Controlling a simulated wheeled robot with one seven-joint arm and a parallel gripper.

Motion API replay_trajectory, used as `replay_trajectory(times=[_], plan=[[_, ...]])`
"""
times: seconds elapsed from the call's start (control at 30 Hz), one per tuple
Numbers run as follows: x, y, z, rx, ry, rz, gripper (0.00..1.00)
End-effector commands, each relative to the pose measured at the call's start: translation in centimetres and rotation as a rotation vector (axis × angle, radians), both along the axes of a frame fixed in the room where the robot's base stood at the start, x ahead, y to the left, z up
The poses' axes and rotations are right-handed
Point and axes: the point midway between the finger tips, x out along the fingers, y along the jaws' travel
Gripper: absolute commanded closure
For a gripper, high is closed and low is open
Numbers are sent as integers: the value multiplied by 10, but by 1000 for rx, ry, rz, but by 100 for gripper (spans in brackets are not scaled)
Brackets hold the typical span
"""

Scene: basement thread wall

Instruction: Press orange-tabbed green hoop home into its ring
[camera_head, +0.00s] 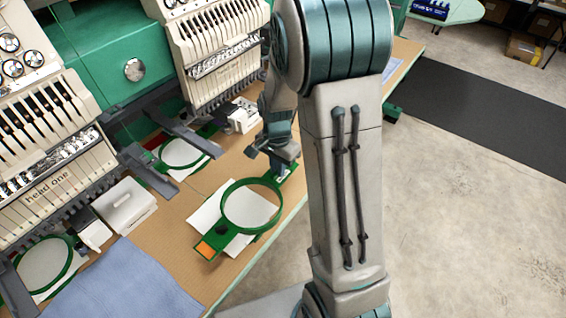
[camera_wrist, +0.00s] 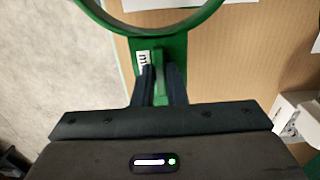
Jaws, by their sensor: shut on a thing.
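The green hoop (camera_head: 224,208) with an orange tab (camera_head: 206,249) is over the table, a white sheet beneath it. Its orange tab points to the lower left. My gripper (camera_head: 282,172) is at the hoop's opposite end, shut on its green arm. In the wrist view the gripper's dark fingers (camera_wrist: 160,82) pinch this arm beside a white label (camera_wrist: 142,60), and the hoop's curved rim (camera_wrist: 165,30) shows above. I cannot tell a separate ring under the hoop, nor whether the hoop touches the sheet.
Embroidery machine heads (camera_head: 45,150) stand along the left, with dark arms reaching over the table (camera_head: 190,205). Other green hoops lie under them (camera_head: 183,168). The table's right edge is close to the hoop.

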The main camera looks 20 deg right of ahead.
Motion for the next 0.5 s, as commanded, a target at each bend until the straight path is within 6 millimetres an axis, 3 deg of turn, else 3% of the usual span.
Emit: replay_trajectory(times=[0.5], plan=[[17, 45, -17, 0, -1, -1, 100]])
